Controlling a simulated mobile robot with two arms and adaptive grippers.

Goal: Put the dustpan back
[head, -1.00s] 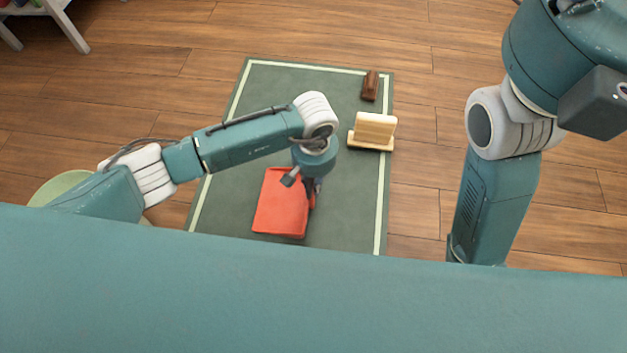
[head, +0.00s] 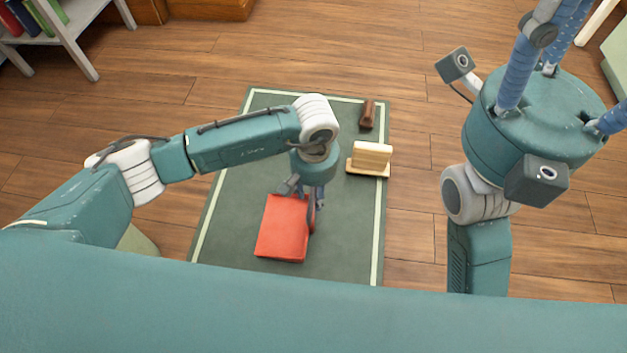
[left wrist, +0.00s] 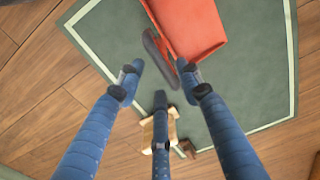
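The red dustpan (head: 285,228) lies on the green mat, with a dark handle along its right side in the head view. My left gripper (head: 316,198) is low over that handle side. In the left wrist view the red pan (left wrist: 190,25) is at the top and the dark handle (left wrist: 158,55) lies between the spread fingers of my left gripper (left wrist: 158,84), which look open and apart from it. My right gripper (head: 550,60) points up toward the camera at the upper right, its blue fingertips cut off by the frame.
A cream wooden stand (head: 370,157) and a small brown block (head: 367,113) are on the mat (head: 235,200), right of my left gripper. A white bookshelf (head: 75,35) stands at the upper left. The wooden floor around the mat is mostly clear.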

